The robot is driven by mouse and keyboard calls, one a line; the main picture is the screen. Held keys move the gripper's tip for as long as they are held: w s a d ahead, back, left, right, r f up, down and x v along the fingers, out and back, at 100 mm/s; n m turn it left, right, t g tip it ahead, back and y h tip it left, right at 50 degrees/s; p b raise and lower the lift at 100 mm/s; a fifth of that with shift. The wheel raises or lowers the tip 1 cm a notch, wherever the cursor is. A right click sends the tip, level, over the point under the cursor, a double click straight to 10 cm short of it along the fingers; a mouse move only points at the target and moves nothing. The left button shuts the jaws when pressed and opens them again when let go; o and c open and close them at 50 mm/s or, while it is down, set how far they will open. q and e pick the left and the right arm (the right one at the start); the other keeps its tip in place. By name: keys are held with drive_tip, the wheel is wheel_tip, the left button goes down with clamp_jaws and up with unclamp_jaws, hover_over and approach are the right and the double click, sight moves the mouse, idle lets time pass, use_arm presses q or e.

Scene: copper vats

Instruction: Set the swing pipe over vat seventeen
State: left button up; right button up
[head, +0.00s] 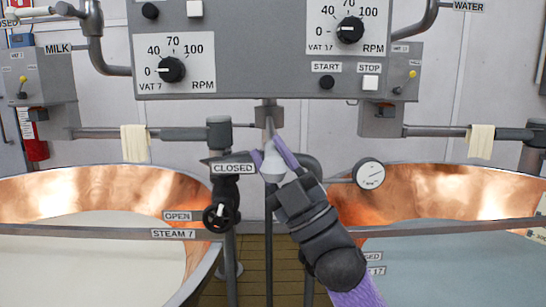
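Vat seventeen (440,197) is the copper vat at the right, with pale bluish-grey liquid in it. A grey fitting (268,115) under the control box, between the vats, looks like the swing pipe's mount. A pale cone-shaped piece (273,163) shows below it, perhaps the pipe's end. My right gripper (263,137) reaches up from the lower right in front of it. Its purple fingers stand apart, one on each side of the pale piece; whether they touch it is unclear. My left gripper is out of view.
Vat 7 (95,190) at the left holds white liquid. The steam 7 valve (220,216) stands close left of my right gripper. A round gauge (369,174) is to its right. The control box (245,50) hangs above. Cloths hang on side bars (135,143).

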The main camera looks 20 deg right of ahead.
clamp_jaws()
idle(1.1)
